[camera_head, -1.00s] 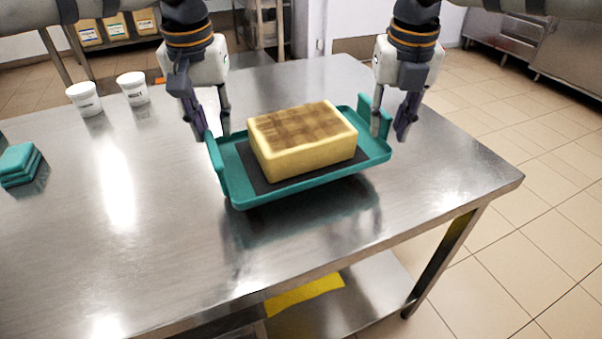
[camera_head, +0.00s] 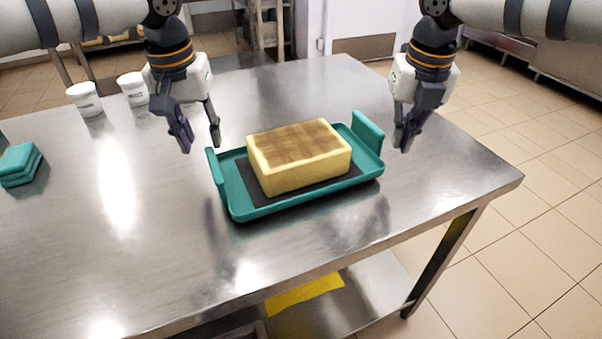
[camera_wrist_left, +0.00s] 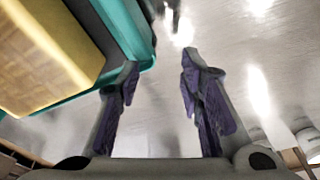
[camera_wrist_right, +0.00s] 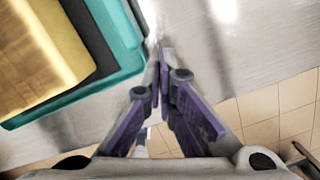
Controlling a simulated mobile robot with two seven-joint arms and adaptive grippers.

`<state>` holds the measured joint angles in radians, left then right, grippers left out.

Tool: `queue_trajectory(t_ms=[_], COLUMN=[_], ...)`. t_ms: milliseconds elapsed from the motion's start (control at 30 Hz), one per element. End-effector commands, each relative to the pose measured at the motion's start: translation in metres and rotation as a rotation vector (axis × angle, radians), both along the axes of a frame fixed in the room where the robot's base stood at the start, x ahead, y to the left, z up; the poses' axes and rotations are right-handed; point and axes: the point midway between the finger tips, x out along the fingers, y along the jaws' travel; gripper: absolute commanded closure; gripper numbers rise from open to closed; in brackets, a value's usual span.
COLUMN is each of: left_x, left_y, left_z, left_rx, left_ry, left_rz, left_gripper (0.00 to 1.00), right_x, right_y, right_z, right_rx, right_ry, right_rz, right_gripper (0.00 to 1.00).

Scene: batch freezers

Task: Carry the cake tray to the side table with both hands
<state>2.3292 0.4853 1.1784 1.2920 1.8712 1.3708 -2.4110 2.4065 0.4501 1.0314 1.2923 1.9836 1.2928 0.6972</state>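The teal cake tray (camera_head: 300,203), with a raised handle at each end, rests on the steel table. A yellow cake (camera_head: 305,170) with a browned top sits on a dark mat in it. My left gripper (camera_head: 200,145) is open and empty, just left of the left handle (camera_head: 216,168) and apart from it. My right gripper (camera_head: 401,142) is to the right of the right handle (camera_head: 367,135), apart from it. In the right wrist view its fingertips (camera_wrist_right: 159,62) are nearly together with nothing between them. The left wrist view shows the tray edge (camera_wrist_left: 142,40) beside the left fingers.
The steel table (camera_head: 120,260) has bare room in front and at left. Two white tubs (camera_head: 85,98) stand at the back left. Folded teal cloths (camera_head: 20,165) lie at the left edge. Tiled floor (camera_head: 540,200) is open to the right.

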Motion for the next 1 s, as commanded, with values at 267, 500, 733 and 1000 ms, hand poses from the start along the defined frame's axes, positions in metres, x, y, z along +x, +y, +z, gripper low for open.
queue_trajectory(t_ms=[267,500,733,1000], left_x=[0.000,0.000,0.000,-0.005], left_y=[0.004,0.005,0.006,0.005], left_z=[-0.003,-0.003,-0.004,0.042], left_rx=[0.008,0.010,0.011,0.009], left_ry=[0.005,0.006,0.006,0.000], left_rz=[0.003,0.006,0.006,0.005], left_gripper=[0.68,0.68,0.68,0.68], right_x=[0.000,0.000,0.000,0.000], right_y=[-0.002,-0.003,-0.004,-0.004], right_z=[-0.002,-0.002,-0.002,-0.002], right_rx=[-0.005,-0.005,-0.006,-0.006], right_ry=[0.002,0.003,0.003,0.002], right_rz=[-0.004,-0.005,-0.006,-0.006], right_gripper=[0.73,0.68,0.68,0.68])
